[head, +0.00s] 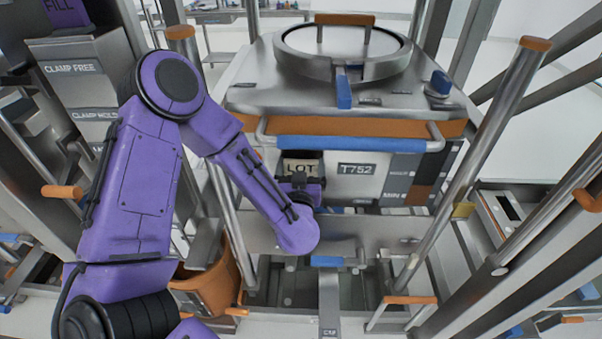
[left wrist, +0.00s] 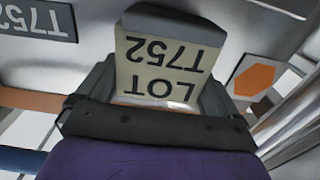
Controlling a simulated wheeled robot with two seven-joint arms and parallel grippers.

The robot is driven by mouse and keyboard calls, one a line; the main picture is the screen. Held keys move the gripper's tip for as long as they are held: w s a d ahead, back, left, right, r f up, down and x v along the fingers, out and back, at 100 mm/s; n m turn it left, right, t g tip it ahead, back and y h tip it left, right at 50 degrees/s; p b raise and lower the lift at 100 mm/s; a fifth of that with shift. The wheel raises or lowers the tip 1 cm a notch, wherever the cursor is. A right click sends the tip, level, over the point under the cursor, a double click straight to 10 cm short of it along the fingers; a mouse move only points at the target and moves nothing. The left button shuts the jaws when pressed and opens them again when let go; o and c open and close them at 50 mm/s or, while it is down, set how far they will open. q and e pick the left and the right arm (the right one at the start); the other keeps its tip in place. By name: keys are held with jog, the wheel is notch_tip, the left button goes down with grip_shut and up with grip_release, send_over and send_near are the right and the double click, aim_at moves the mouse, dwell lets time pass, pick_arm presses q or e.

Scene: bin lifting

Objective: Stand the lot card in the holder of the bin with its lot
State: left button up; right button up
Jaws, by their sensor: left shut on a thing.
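My left gripper (head: 300,186) is shut on the lot card (head: 301,168) in front of the bin. In the left wrist view the pale card (left wrist: 160,70) reads LOT T752 upside down, between the dark fingers (left wrist: 158,105). A grey block (left wrist: 172,22) lies at the card's far edge; I cannot tell whether it is the holder or part of the card. The bin (head: 375,185) carries a T752 label (head: 357,169) just right of the card; this label also shows in the left wrist view (left wrist: 40,20). The gripper hides the card's lower part in the head view. My right gripper is out of view.
A blue-gripped handle bar (head: 350,143) crosses the bin front above the label. A slanted metal post (head: 490,150) stands at the right. An orange bucket (head: 208,280) is below left. A plate with an orange hexagon (left wrist: 254,77) is beside the card in the left wrist view.

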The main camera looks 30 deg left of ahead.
pick_arm(q)
notch_tip(320, 180, down, 2)
jog(key=shift+w+a+f+p, duration=0.1)
jog(key=shift+a+f+p, duration=0.05)
jog(key=shift+p, duration=0.25)
jog(key=shift+w+f, duration=0.1)
jog(key=shift+f, duration=0.2)
jog(key=o, duration=0.7)
